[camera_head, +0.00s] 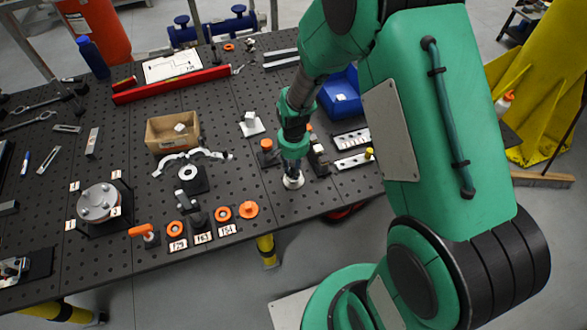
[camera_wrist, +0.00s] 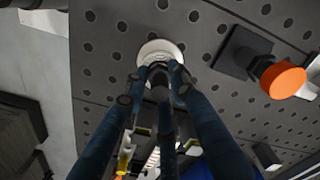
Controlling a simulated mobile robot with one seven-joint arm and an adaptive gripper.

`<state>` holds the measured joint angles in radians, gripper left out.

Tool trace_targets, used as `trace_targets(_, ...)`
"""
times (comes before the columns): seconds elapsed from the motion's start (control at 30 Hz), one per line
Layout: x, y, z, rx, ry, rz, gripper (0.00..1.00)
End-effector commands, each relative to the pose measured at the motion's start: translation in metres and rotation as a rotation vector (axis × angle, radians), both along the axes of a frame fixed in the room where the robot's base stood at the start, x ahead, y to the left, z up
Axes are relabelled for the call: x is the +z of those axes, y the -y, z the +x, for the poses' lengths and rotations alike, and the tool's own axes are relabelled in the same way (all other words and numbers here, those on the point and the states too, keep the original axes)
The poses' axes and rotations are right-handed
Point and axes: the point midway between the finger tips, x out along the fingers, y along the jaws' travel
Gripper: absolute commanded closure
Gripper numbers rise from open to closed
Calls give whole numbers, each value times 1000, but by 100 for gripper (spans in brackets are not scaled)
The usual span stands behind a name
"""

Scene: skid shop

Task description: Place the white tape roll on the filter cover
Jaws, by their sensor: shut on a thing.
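The white tape roll (camera_head: 292,183) is at the near edge of the black perforated table, below my gripper (camera_head: 293,172). In the wrist view the white roll (camera_wrist: 160,47) sits between the fingertips of my gripper (camera_wrist: 160,68), which is shut on it. I cannot tell whether the roll touches the table. What looks like the filter cover is a round silver disc (camera_head: 97,201) with bolts, on a dark stand at the left of the table, with small number tags around it. It is well to the left of my gripper, and nothing lies on its top.
Between the two stand orange rings (camera_head: 223,214) with number cards, a dark block with a ring (camera_head: 189,174) and a silver curved bracket (camera_head: 190,156). A cardboard box (camera_head: 173,132) is behind them. An orange-topped knob (camera_head: 266,145) and blue bin (camera_head: 341,96) are near my gripper.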

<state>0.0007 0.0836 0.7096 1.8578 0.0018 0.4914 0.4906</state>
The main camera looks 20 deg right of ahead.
Motion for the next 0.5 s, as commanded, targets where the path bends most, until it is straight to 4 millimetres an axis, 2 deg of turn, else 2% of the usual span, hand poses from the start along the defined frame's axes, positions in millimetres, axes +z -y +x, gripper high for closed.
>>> trace_targets(0.17,-4,0,0,0,-1,0,100)
trace_targets(0.2,-3,0,0,0,-1,0,69)
trace_targets(0.27,-3,0,0,0,0,0,57)
trace_targets(0.5,-3,0,0,0,0,0,56)
